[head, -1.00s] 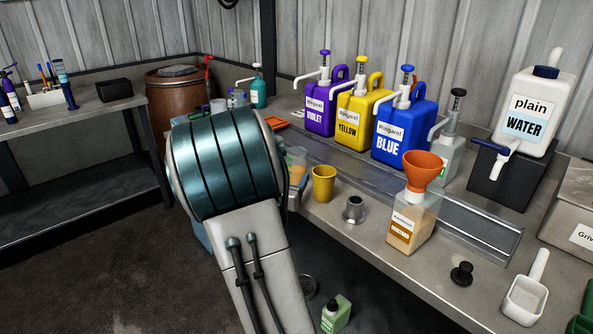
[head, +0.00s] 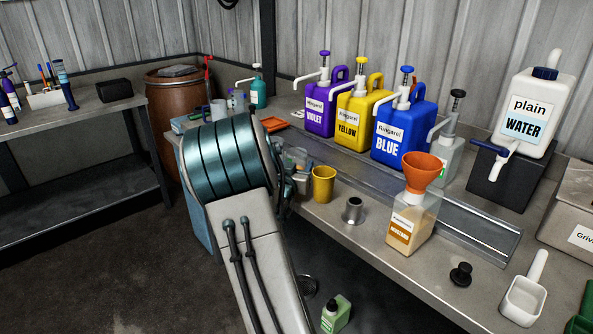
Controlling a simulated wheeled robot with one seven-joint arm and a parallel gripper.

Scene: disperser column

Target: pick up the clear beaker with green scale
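I cannot clearly make out the clear beaker with green scale in the head view now. My large teal-banded arm covers part of the bench's left end, where small items show only in part. Dark mechanical parts of my arm show along its right edge, close to the yellow cup (head: 324,184). My fingertips cannot be made out, so neither their opening nor anything between them can be seen.
Violet (head: 320,112), yellow (head: 358,120) and blue (head: 403,132) pump jugs stand along the back. A funnel-topped bottle (head: 411,223), metal cup (head: 353,210) and black stopper (head: 461,274) stand on the bench (head: 385,262). A green-labelled bottle (head: 336,314) is below.

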